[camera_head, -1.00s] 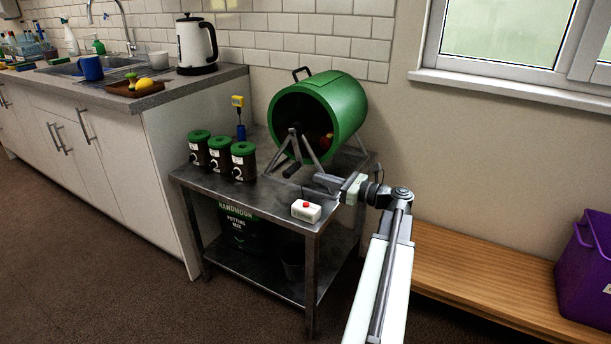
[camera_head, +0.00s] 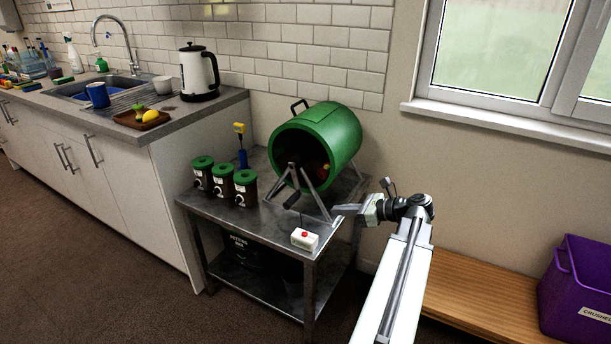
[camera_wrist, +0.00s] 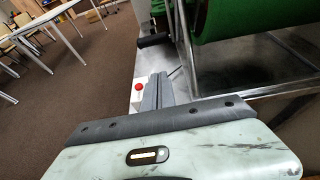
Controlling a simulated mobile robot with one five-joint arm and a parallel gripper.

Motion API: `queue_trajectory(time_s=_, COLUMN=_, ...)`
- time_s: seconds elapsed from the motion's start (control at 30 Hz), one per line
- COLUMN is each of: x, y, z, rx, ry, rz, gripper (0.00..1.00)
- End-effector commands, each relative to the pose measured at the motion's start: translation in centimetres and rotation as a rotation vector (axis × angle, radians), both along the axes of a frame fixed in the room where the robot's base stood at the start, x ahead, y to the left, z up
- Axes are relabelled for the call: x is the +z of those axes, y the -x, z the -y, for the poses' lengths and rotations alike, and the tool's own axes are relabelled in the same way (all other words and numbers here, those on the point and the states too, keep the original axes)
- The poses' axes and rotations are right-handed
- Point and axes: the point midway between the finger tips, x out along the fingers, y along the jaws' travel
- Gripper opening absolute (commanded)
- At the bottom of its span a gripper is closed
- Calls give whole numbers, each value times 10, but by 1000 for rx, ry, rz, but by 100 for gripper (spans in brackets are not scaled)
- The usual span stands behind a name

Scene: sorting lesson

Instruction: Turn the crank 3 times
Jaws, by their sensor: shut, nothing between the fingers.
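The green drum (camera_head: 340,132) lies on its side on a metal stand on the steel trolley, its open end facing front left. Its crank has a black grip (camera_head: 292,200) low at the front of the stand. The black grip also shows in the wrist view (camera_wrist: 154,41), beyond my fingers. My gripper (camera_head: 340,209) is to the right of the grip and apart from it, near the stand's right foot. In the wrist view my gripper (camera_wrist: 157,82) has its fingers together and empty.
A white box with a red button (camera_head: 305,239) stands at the trolley's front edge, close to my gripper. Several green-lidded jars (camera_head: 223,181) stand left of the crank. A wooden bench (camera_head: 480,285) and purple crate (camera_head: 583,285) are at the right.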

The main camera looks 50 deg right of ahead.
Motion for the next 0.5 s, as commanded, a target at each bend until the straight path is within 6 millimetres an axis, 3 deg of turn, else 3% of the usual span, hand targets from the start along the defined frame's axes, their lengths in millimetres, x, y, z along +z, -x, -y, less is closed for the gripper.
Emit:
queue_trajectory(time_s=0.03, x=34, y=2, z=0, rx=-2, ry=3, rz=-10, gripper=0)
queue_trajectory(time_s=0.13, x=51, y=4, z=1, rx=-5, ry=2, rz=-9, gripper=0)
queue_trajectory(time_s=0.5, x=45, y=-5, z=-1, rx=-4, ry=2, rz=-6, gripper=0)
